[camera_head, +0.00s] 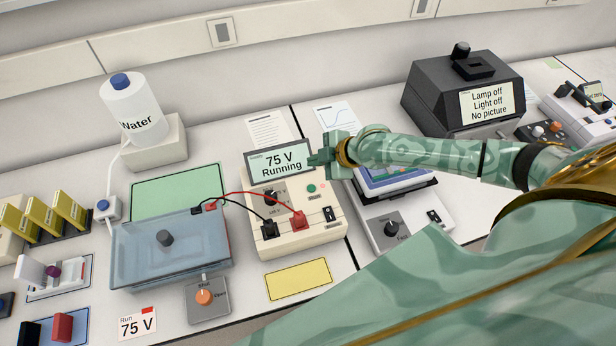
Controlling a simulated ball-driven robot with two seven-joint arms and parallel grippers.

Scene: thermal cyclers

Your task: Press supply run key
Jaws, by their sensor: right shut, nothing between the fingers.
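The power supply (330,221) is a cream box in the middle of the bench. Its screen (281,162) reads "75 V Running". My left gripper is out of view.
A clear-lidded tank (172,252) stands left of the supply, with a knob box (206,297) in front. A "Run 75 V" card (138,323) lies at the front. A dark imager box (462,95) is at the back right. A yellow mat (298,279) is bare.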

